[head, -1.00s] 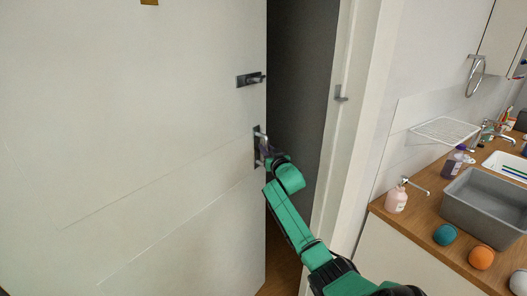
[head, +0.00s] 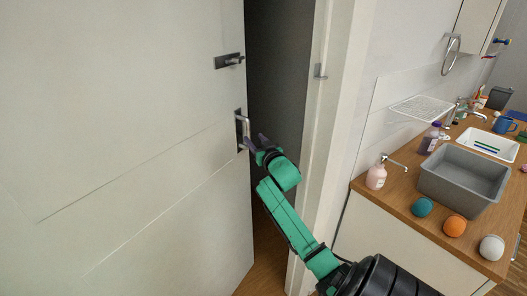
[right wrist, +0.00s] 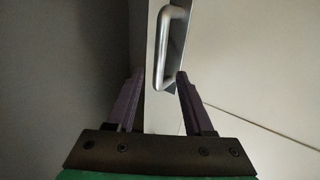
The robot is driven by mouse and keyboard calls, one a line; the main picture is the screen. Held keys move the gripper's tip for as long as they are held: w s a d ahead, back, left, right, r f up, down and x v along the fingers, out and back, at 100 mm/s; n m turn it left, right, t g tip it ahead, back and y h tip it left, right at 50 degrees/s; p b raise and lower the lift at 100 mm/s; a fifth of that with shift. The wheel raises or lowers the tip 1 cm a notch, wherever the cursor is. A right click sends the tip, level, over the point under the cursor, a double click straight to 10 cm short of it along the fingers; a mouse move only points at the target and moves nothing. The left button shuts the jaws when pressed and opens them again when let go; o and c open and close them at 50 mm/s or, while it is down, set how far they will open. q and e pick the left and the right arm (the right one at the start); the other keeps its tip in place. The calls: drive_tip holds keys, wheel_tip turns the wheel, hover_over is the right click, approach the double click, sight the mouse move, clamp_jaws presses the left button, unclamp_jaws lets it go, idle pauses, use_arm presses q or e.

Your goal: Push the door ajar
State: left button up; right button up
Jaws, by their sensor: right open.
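The white door (head: 120,130) fills the left of the head view and stands partly open, with a dark gap at its right edge. A metal pull handle (head: 243,133) is on the door near that edge; it also shows in the right wrist view (right wrist: 174,45). A dark latch (head: 229,61) sits above it. My right gripper (head: 254,142) is at the door's edge by the handle. In the right wrist view my gripper (right wrist: 157,85) is open, its fingers apart with the handle's lower end just beyond and between the tips. Contact cannot be told. My left gripper is not seen.
The white door frame (head: 318,130) stands right of the gap. Wooden floor shows below the gap.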

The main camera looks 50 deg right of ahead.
drive_tip(key=v, duration=0.7)
drive_tip(key=shift+s+b, duration=0.25)
drive_tip(key=shift+b, duration=0.1)
drive_tip(key=shift+a, duration=0.1)
wheel_tip(320, 180, down, 20)
drive_tip(key=a+n+g+y, duration=0.1)
drive_tip(key=a+g+y, duration=0.1)
drive_tip(key=g, duration=0.2)
drive_tip(key=s+a+f+n+g+y, duration=0.1)
drive_tip(key=s+a+f, duration=0.2)
drive_tip(key=f, duration=0.4)
drive_tip(key=s+a+f+g+y, duration=0.1)
drive_tip(key=s+a+f+g, duration=0.1)
drive_tip(key=f, duration=0.5)
drive_tip(key=s+a+f+n+g+y, duration=0.1)
drive_tip(key=s+a+f, duration=0.2)
drive_tip(key=f, duration=0.4)
drive_tip(key=s+a+f+n+g, duration=0.1)
drive_tip(key=s+a+f, duration=0.3)
drive_tip(key=s, duration=0.5)
drive_tip(key=s+a+f+n+g+y, duration=0.1)
drive_tip(key=s+a+f+g, duration=0.3)
drive_tip(key=s+f, duration=0.5)
drive_tip(key=s+a+f+n+g+y, duration=0.1)
drive_tip(key=s+a+f, duration=0.4)
drive_tip(key=s, duration=0.6)
drive_tip(key=shift+s+a+f+n+g, duration=0.2)
drive_tip(key=shift+a+f+n+g, duration=0.15)
drive_tip(key=shift+f+n+g, duration=0.45)
